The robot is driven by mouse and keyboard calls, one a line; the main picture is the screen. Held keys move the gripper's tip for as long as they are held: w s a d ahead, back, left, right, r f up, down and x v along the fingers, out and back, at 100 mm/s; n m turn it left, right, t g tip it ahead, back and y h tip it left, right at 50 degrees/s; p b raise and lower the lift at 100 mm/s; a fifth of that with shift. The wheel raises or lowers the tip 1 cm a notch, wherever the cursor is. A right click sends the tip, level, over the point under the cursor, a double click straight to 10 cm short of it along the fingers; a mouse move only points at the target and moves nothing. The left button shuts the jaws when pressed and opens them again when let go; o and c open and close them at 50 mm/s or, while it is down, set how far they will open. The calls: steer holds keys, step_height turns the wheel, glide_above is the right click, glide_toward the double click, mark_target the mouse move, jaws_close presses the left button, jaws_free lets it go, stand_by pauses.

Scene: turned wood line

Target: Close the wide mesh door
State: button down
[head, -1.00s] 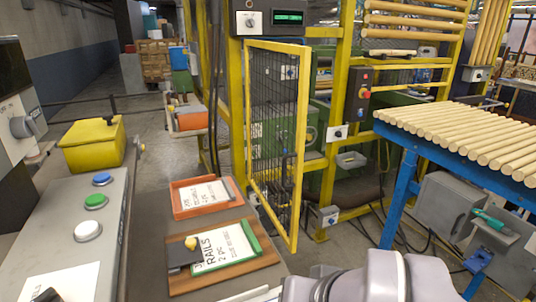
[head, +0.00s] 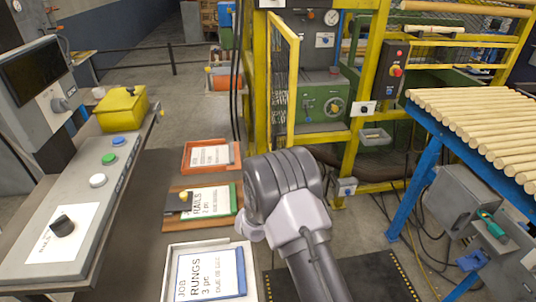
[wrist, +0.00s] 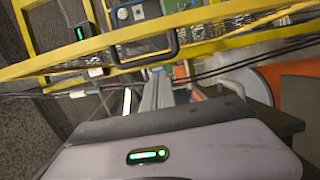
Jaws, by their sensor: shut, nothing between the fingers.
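The wide mesh door has a yellow frame (head: 293,90) and dark wire mesh. In the head view it stands ajar, swung out from the yellow machine guard (head: 368,95), seen nearly edge-on. My arm hides its lower part. In the wrist view a yellow frame bar (wrist: 50,62) crosses the picture, with a dark looped handle (wrist: 148,52) and mesh beyond it. My gripper (wrist: 158,88) is shut and empty, its grey fingers pointing toward the bar near the handle. I cannot tell whether they touch it. In the head view my arm hides the fingers.
A control desk with buttons (head: 108,158) and several job trays (head: 187,158) stand at left. A blue table (head: 430,122) bearing wooden rods stands at right. A box with a red button (head: 392,70) hangs on the guard post. Some floor shows between them.

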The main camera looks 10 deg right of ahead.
steer(key=x, duration=0.5)
steer(key=shift+d, duration=0.15)
